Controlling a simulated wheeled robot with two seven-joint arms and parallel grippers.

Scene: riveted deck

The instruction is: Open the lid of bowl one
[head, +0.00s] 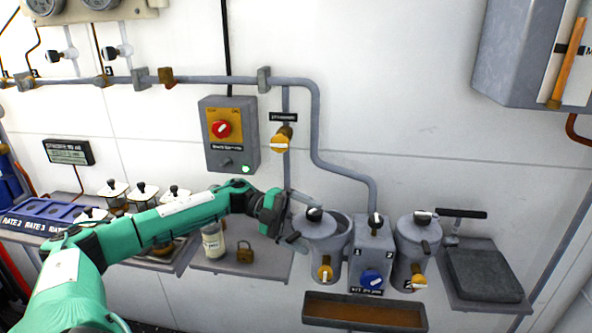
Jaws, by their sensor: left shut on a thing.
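Bowl one (326,257) is a grey metal pot at the left of the unit on the wall, with a yellow tap at its front. Its lid has a black knob (314,214) and seems to sit off-centre to the left, with part of the bowl's rim showing at right. My left gripper (291,234) is at the left side of bowl one, shut on what seems to be the lid's edge or handle. The exact grip is too small to make out. My right gripper is not in view.
Bowl two (408,262) stands to the right, past a grey box with a blue knob (372,279). A brown-lined tray (364,312) sits below. A jar (213,243) and padlock (245,253) are on the shelf under my left arm. A grey pipe runs above.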

